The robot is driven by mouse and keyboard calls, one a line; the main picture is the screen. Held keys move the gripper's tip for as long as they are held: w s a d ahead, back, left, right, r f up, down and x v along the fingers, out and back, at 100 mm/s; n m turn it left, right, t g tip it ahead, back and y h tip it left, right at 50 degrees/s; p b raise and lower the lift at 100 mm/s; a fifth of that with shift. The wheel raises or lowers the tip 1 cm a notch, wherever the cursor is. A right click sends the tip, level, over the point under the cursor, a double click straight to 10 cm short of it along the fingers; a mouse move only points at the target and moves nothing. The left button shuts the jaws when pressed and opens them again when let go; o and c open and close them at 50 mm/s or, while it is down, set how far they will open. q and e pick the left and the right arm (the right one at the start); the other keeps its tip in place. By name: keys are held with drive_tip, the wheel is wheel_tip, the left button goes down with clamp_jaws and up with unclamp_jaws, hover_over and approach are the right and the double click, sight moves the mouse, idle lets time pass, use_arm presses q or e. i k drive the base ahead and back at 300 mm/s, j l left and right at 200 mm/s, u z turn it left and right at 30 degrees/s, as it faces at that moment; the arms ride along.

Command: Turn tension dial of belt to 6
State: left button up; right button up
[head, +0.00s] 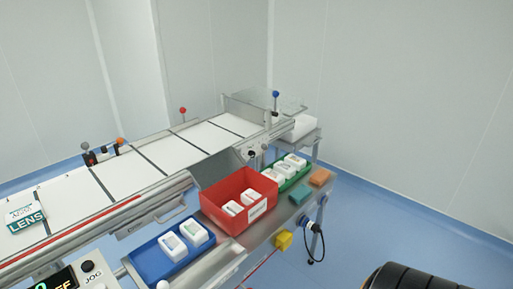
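The belt machine (155,155) runs from the lower left to the back middle, with white panels split by dark bars. A small black knob (251,153) sits on its near side, close to the far end. Another dark round control (87,266) is on the panel at the lower left, above the word JOG. No tension scale or number 6 can be read, and I cannot tell which control is the tension dial. Neither of my grippers is in view.
A side shelf holds a blue tray (155,270), a red bin (210,200) and a green tray (301,180), with white packs in them. Teal (292,196) and orange (320,177) blocks lie beside them. A black ribbed shape fills the bottom right corner. Blue floor is open at right.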

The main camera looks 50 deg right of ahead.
sight(251, 153)
drive_tip(key=z, duration=1.45)
drive_tip(key=u, duration=0.4)
drive_tip(key=i+l+u, duration=0.15)
drive_tip(key=l+u, duration=0.15)
drive_tip(key=i+l+u, duration=0.1)
drive_tip(key=l+u, duration=0.15)
drive_tip(key=l, duration=0.25)
drive_tip(key=l+u, duration=0.3)
drive_tip(key=l, duration=0.15)
drive_tip(key=l+u, duration=0.3)
drive_tip(key=l, duration=2.7)
